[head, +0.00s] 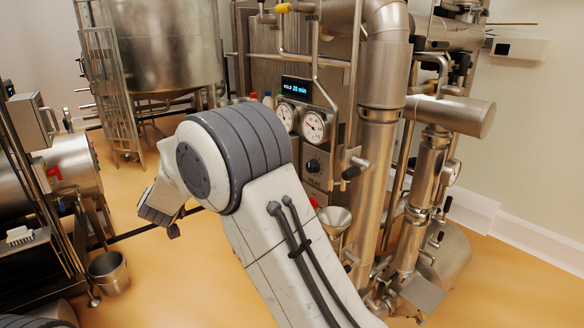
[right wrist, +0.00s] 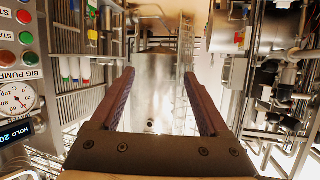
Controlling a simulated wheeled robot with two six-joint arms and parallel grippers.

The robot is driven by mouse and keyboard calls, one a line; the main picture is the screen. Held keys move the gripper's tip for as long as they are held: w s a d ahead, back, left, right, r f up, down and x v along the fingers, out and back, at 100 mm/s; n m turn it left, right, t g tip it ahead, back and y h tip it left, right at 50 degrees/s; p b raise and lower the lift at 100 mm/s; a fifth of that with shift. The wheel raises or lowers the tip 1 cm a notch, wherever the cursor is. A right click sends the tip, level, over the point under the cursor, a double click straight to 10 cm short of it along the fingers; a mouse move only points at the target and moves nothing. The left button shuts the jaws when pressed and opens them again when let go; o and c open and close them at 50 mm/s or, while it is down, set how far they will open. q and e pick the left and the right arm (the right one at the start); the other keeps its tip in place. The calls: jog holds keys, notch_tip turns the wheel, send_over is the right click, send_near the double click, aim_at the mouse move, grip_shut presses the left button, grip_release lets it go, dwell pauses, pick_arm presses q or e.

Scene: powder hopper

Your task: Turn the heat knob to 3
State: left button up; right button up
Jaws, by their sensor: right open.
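The black round knob (head: 314,165) sits on the steel control panel (head: 316,189), below two dial gauges (head: 314,126) and a lit blue display (head: 296,87). Its pointer setting and the lettering around it are too small to read. My right arm comes in from the lower right in front of the panel's left side. My right gripper (head: 160,216) is left of the panel, well away from the knob. In the right wrist view the right gripper (right wrist: 158,74) has its two fingers wide apart with nothing between them. My left gripper is not in view.
Pipes (head: 378,170) and a funnel (head: 334,218) stand right of and below the knob. In the right wrist view, coloured buttons (right wrist: 25,38) and a gauge (right wrist: 15,98) lie at the left. A large steel tank (head: 165,45) stands behind. Open floor lies left of the arm.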

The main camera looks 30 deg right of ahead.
jog(key=w+d+m+h, duration=0.3)
jog(key=d+h, duration=0.2)
jog(key=d, duration=0.6)
jog(key=m+g+h+p, duration=0.2)
jog(key=m+g+h, duration=0.6)
jog(key=g+h, duration=0.3)
send_near(309, 170)
jog(key=shift+g+y, duration=0.3)
jog(key=d+p, duration=0.1)
jog(key=d, duration=0.1)
jog(key=d+p, duration=0.1)
jog(key=d, duration=0.2)
jog(key=w+d+p, duration=0.1)
jog(key=d, duration=0.2)
jog(key=shift+r, duration=0.35)
jog(key=shift+d, duration=0.1)
